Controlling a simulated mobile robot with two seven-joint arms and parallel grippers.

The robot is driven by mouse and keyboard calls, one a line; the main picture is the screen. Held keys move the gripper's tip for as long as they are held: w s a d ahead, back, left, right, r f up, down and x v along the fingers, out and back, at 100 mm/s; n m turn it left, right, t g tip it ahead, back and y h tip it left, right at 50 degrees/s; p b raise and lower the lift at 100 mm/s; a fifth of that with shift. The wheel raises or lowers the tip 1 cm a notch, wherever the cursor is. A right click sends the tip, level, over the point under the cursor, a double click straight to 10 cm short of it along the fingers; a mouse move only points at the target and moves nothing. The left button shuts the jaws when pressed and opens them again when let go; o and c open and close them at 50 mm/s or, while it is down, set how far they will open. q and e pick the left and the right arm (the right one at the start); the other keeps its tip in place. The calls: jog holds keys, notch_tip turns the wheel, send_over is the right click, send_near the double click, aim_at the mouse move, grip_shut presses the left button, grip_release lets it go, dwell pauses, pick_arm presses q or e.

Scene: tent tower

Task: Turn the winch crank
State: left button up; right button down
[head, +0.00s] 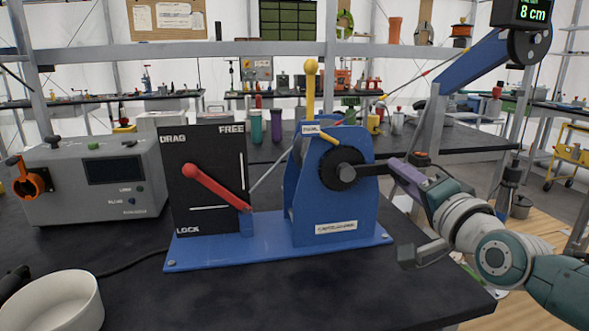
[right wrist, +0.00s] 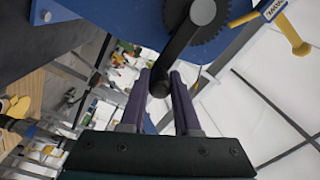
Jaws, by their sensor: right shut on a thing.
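The blue winch (head: 333,205) stands on a blue base plate on the dark bench. Its black crank (head: 370,169) points right from a dark toothed hub (head: 341,168). My right gripper (head: 398,168) comes in from the right and is shut on the crank's outer end. In the right wrist view, the purple fingers of the gripper (right wrist: 160,82) sit either side of the round dark end of the crank (right wrist: 181,58). My left gripper is not in view.
A yellow-topped lever (head: 310,85) stands upright on the winch. A grey control box (head: 93,183) is at left, and a white bowl (head: 58,303) at front left. A blue boom (head: 475,65) with an "8 cm" display (head: 532,10) rises at right. The front bench middle is clear.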

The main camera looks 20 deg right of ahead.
jog(key=r+n+p, duration=0.3)
jog(key=shift+w+a+r+n, duration=0.1)
jog(key=shift+a+r+n, duration=0.2)
jog(key=shift+r+n, duration=0.1)
jog(key=shift+a+r+n+p, duration=0.25)
jog(key=shift+r+n+p, duration=0.3)
jog(key=shift+n+p, duration=0.45)
jog(key=w+a+r+n+p, duration=0.1)
jog(key=a+r+n+p, duration=0.2)
jog(key=n, duration=0.9)
jog(key=shift+w+a+r+p, duration=0.35)
jog(key=shift+a+p, duration=1)
jog(key=shift+a, duration=0.8)
jog(key=shift+f, duration=0.1)
jog(key=c, duration=0.6)
grip_release()
jog(key=shift+c, duration=0.2)
